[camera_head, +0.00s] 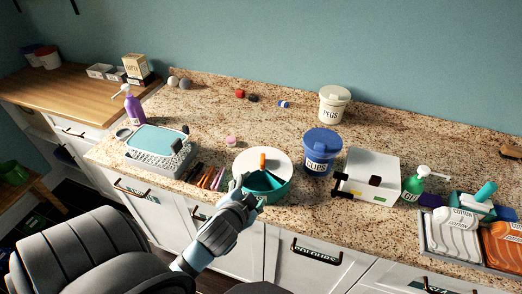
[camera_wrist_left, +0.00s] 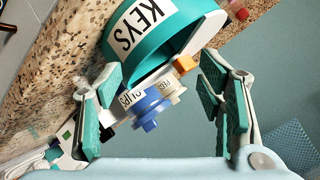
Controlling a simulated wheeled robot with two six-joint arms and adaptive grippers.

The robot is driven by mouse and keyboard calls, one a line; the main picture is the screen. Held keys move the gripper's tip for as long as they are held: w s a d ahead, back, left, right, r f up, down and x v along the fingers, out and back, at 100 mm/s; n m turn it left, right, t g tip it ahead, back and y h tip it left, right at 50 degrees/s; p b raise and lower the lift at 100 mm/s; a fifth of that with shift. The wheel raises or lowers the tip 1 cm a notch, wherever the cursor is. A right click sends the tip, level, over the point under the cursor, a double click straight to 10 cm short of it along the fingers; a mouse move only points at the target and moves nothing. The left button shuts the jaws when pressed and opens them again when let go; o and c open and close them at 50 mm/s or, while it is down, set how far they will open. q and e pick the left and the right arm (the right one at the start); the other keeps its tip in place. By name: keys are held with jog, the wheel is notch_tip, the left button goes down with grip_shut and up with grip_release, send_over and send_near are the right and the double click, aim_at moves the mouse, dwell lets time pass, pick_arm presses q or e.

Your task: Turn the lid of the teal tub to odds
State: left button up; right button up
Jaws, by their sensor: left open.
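The teal tub (camera_head: 281,194) stands near the counter's front edge. Its white round lid (camera_head: 273,157) carries an orange knob (camera_head: 263,160), and a dark teal opening shows in the lid's front part. In the left wrist view the teal tub (camera_wrist_left: 183,25) shows a KEYS label on its wall, and the orange knob (camera_wrist_left: 184,64) sits at the lid's lower edge. No odds label is legible. My left gripper (camera_head: 242,189) is open and empty at the tub's front left; whether it touches is unclear. My right gripper is not in view.
A blue lidded CLIPS tub (camera_head: 321,153) stands close right of the teal tub, with a white box (camera_head: 370,176) beyond it. Several coloured pens or tools lie left of the tub, beside a grey basket (camera_head: 155,158). The counter behind is mostly clear.

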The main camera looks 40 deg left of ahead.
pick_arm(q)
jog(key=w+d+r+m+t+h, duration=0.1)
jog(key=w+r+m+t+h, duration=0.1)
jog(key=w+r+m+t, duration=0.6)
jog(key=w+r+m+t+h, duration=0.15)
jog(key=w+r+m, duration=0.25)
jog(key=r, duration=0.7)
jog(key=w+d+r+m+t+h, duration=0.2)
jog(key=d+r+m+h, duration=0.25)
jog(key=m+h, duration=0.35)
jog(key=m+g+y, duration=0.3)
jog(key=m+g, duration=1.7)
jog(key=m, duration=0.3)
send_near(262, 158)
jog(key=b+x, duration=0.1)
jog(key=b, duration=0.1)
jog(key=b+x, duration=0.1)
jog(key=b, duration=0.2)
jog(key=b+x, duration=0.1)
jog(key=b, duration=0.1)
jog(key=shift+s+d+f+y, duration=0.1)
jog(key=shift+s+f+y, duration=0.1)
jog(key=shift+s+y, duration=0.05)
jog(key=x, duration=0.6)
jog(key=shift+w+r, duration=0.1)
jog(key=shift+w, duration=0.1)
jog(key=shift+d, duration=0.1)
